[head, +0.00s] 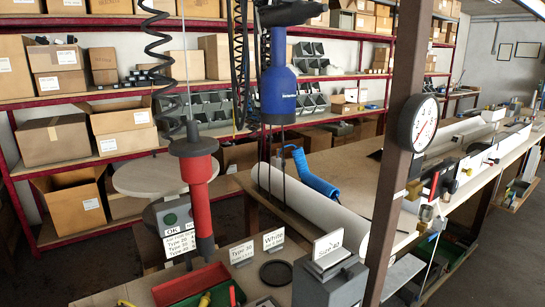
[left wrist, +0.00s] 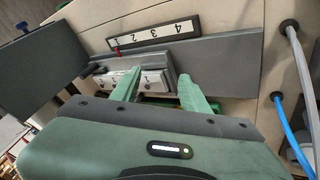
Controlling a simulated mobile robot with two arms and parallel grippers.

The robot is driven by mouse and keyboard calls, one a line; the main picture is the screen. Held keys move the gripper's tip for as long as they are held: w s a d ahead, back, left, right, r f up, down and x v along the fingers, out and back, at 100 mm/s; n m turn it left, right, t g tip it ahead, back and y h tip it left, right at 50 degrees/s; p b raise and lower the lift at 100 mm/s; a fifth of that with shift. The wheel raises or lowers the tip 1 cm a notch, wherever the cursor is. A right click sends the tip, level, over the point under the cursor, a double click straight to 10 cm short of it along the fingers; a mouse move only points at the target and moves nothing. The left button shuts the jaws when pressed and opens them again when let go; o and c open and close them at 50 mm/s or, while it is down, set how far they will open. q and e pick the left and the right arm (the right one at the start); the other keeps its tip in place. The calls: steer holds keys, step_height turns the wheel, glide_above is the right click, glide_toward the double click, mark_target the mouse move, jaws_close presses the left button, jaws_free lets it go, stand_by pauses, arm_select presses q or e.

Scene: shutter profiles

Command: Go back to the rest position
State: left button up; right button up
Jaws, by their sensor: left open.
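My left gripper (left wrist: 158,82) shows in the left wrist view, with two green fingers spread apart and nothing held between them. Its fingertips are close to a small grey holder (left wrist: 133,80) with white numbered labels; I cannot tell whether they touch it. Neither of my grippers shows in the head view, and my right gripper is in no view.
In the head view, a red tool (head: 199,190) and a blue tool (head: 278,95) hang over the bench. A post with a round gauge (head: 418,122) stands right of centre.

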arm_select(q)
steer(key=s+d+f+m, duration=0.1)
steer(key=s, duration=0.2)
steer(key=s+d+f+m, duration=0.1)
steer(key=s+d+f, duration=0.1)
steer(key=s, duration=0.2)
steer(key=s+d+f, duration=0.1)
steer(key=s, duration=0.2)
steer(key=shift+s+d+f+m, duration=0.15)
steer(key=shift+s+d+m, duration=0.1)
steer(key=shift+s+m, duration=0.15)
steer(key=s+a+f+g+y, duration=0.1)
steer(key=s+a+g+y, duration=0.35)
steer(key=s, duration=1.05)
step_height(320, 180, down, 25)
steer(key=a+t+h, duration=0.1)
steer(key=a+t, duration=0.1)
steer(key=s+a+f+m+g, duration=0.1)
steer(key=s+a+f, duration=0.1)
steer(key=s+f, duration=1.4)
steer(key=shift+s+a+f+b, duration=0.25)
steer(key=shift+s+f+b, duration=0.15)
steer(key=shift+f, duration=0.5)
steer(key=shift+g, duration=0.25)
